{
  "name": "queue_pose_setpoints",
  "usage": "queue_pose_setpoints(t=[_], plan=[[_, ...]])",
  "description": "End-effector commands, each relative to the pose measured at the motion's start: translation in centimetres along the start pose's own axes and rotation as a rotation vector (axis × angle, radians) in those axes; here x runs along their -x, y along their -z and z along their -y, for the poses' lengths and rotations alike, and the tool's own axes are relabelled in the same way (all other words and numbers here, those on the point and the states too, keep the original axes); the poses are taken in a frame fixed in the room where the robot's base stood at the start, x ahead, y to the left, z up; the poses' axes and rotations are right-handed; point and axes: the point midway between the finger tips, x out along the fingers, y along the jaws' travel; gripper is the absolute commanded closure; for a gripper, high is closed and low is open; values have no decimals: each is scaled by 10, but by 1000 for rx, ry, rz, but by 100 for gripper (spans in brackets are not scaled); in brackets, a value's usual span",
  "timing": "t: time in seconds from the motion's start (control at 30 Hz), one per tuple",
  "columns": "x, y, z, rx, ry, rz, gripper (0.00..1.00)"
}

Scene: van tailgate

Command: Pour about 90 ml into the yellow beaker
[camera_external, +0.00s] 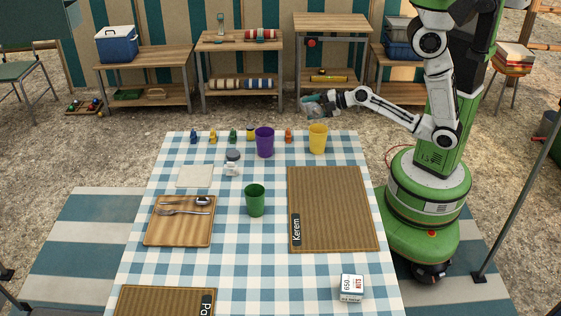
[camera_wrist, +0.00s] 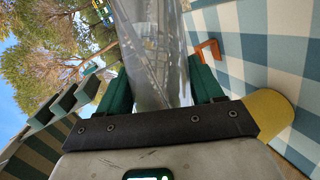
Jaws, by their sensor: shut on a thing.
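My gripper (camera_external: 326,101) is shut on a clear, see-through vessel (camera_external: 312,105), held in the air above the far edge of the table. In the wrist view the clear vessel (camera_wrist: 152,45) stands between the green fingers of my gripper (camera_wrist: 160,85). Its contents and its exact tilt are hard to tell. The yellow beaker (camera_external: 318,139) stands upright on the checked cloth, just below my gripper. Part of its yellow side shows in the wrist view (camera_wrist: 272,112), at the right behind the gripper body. The inside of the beaker cannot be seen.
A purple beaker (camera_external: 264,142) and a small orange item (camera_external: 289,135) stand left of the yellow beaker. A green beaker (camera_external: 255,200) stands mid-table. A brown mat (camera_external: 332,215) lies in front. A wooden board (camera_external: 180,221) carries cutlery. A white box (camera_external: 351,287) sits near the front.

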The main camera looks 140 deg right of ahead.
Motion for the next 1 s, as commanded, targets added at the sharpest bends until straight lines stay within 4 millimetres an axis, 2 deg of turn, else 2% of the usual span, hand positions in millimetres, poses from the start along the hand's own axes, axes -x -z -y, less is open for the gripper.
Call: queue_pose_setpoints(t=[1.0], plan=[[6, 10, -10, 130, -55, 36, 77]])
